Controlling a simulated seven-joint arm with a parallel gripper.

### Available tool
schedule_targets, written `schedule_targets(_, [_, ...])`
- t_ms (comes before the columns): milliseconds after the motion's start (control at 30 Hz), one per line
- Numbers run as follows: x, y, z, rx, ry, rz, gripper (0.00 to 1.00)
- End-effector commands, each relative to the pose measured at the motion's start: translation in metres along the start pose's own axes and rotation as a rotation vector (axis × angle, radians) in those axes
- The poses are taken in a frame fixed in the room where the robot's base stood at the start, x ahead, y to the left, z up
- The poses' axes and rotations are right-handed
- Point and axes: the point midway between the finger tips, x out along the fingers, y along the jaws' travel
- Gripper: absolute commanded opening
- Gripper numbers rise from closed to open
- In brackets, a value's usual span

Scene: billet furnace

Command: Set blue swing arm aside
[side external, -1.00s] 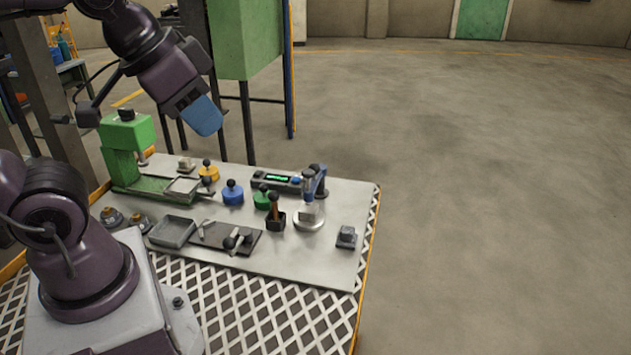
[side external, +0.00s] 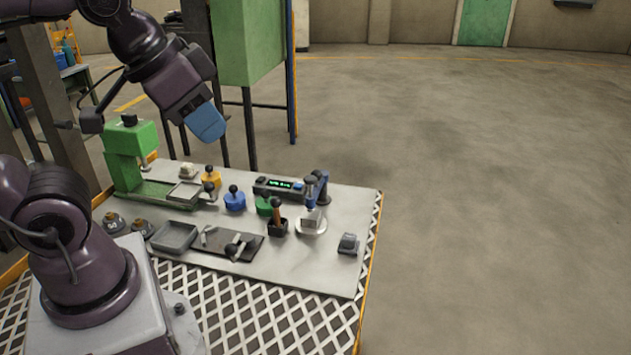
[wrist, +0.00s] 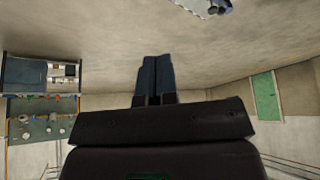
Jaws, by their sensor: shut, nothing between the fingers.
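The blue swing arm (side external: 321,188) stands at the back right of the work plate, in the side external view. It rises beside a round pale base (side external: 311,226) that has a grey metal block (side external: 312,215) on it. My gripper (side external: 207,125) has blue fingers and hangs high above the back left of the table, well apart from the swing arm. In the wrist view the two fingers (wrist: 155,80) lie side by side, shut, with nothing held. I cannot make out the swing arm in the wrist view.
A green press (side external: 130,155) stands at the back left. Blue (side external: 235,201) and yellow (side external: 211,178) knobbed weights, a digital readout box (side external: 280,186) and a grey tray (side external: 174,237) sit on the plate. A small grey block (side external: 348,243) is at the right. A green cabinet (side external: 247,40) stands behind.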

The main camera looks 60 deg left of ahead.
Motion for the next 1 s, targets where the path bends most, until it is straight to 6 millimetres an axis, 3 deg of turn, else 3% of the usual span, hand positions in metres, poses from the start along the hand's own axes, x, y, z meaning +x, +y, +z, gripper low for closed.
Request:
schedule_targets(33, [0.000,0.000,0.000,-0.001,0.000,-0.001,0.12])
schedule_targets(200, [0.016,-0.004,0.002,-0.017,-0.082,-0.005,0.51])
schedule_targets(233, [0.020,-0.005,0.000,-0.023,-0.104,-0.007,0.54])
schedule_targets(567, [0.085,-0.043,-0.069,-0.108,-0.334,-0.052,0.54])
schedule_targets(800, [0.157,-0.087,-0.116,-0.150,-0.467,-0.119,0.54])
schedule_targets(1000, [0.218,-0.126,-0.143,-0.160,-0.536,-0.187,0.54])
